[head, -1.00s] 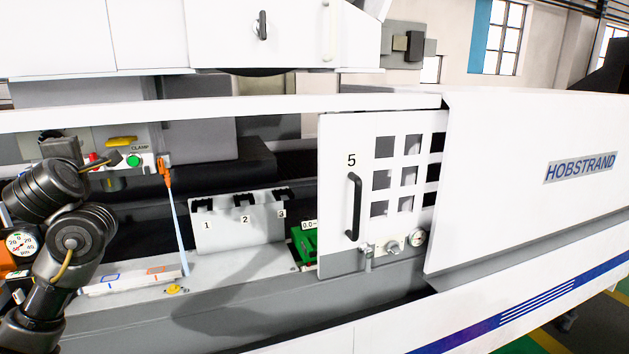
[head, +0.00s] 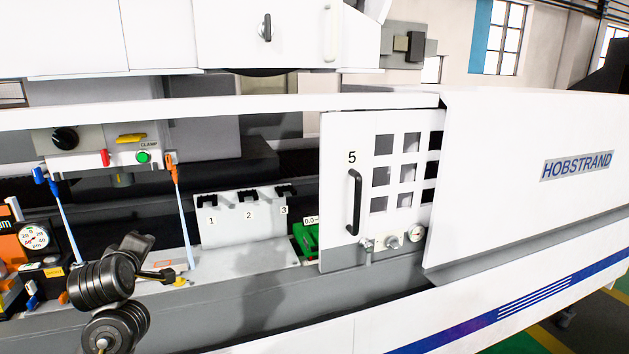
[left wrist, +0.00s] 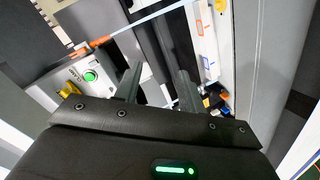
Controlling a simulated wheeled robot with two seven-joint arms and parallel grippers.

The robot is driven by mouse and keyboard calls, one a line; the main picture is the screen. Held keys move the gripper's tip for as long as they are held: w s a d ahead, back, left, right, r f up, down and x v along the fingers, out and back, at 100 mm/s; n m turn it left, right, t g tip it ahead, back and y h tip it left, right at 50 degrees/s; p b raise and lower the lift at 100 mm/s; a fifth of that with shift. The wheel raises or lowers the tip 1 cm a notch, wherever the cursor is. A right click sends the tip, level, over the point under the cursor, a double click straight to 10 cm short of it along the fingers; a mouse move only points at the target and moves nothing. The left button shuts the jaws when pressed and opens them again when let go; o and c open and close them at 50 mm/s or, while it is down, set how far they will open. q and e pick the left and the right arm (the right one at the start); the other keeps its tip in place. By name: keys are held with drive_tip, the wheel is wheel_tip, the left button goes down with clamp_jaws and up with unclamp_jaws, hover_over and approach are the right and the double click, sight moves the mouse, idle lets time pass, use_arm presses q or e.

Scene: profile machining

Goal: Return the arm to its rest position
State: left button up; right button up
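My left arm (head: 102,285) shows its dark ribbed joints at the lower left of the head view, in front of the machine bed. In the left wrist view my left gripper (left wrist: 158,82) has its two fingers apart with nothing held between them. The clamp panel with its green button (left wrist: 91,75) lies beyond the fingers to the left in that view; the button also shows in the head view (head: 143,157). The fingers' exact place is hard to make out in the head view. My right gripper is in no view.
A white sliding door (head: 340,215) marked 5 stands right of the slotted holder (head: 240,225) numbered 1 to 3. Orange gauge equipment (head: 12,250) stands at the far left, near my arm. A white rail (head: 230,104) crosses above. The bed front is clear.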

use_arm(q)
drive_tip(key=s+d+f+m+g+h, duration=0.1)
drive_tip(key=s+d+f+m+g, duration=0.15)
drive_tip(key=s+f, duration=0.4)
drive_tip(key=s+d+f+m+g+h, duration=0.1)
drive_tip(key=s+d+f+m, duration=0.2)
drive_tip(key=f, duration=0.6)
drive_tip(key=s+d+f+m+g+h, duration=0.1)
drive_tip(key=s+d+f+m, duration=0.2)
drive_tip(key=s+f, duration=0.3)
drive_tip(key=s+d+f+m+g, duration=0.2)
drive_tip(key=s+f+m, duration=0.15)
drive_tip(key=s, duration=0.45)
drive_tip(key=s+d+f+m+g+h, duration=0.1)
drive_tip(key=s+d+f+m+g, duration=0.1)
drive_tip(key=s+f, duration=0.45)
drive_tip(key=s+d+f+m+g, duration=0.2)
drive_tip(key=s+f+m, duration=0.1)
drive_tip(key=s, duration=0.7)
wheel_tip(320, 180, down, 27)
drive_tip(key=b, duration=0.2)
drive_tip(key=s+a+f+g+b, duration=0.2)
drive_tip(key=s+a+f, duration=0.1)
drive_tip(key=s+f, duration=1.4)
drive_tip(key=shift+a+f, duration=0.2)
drive_tip(key=shift+f, duration=0.55)
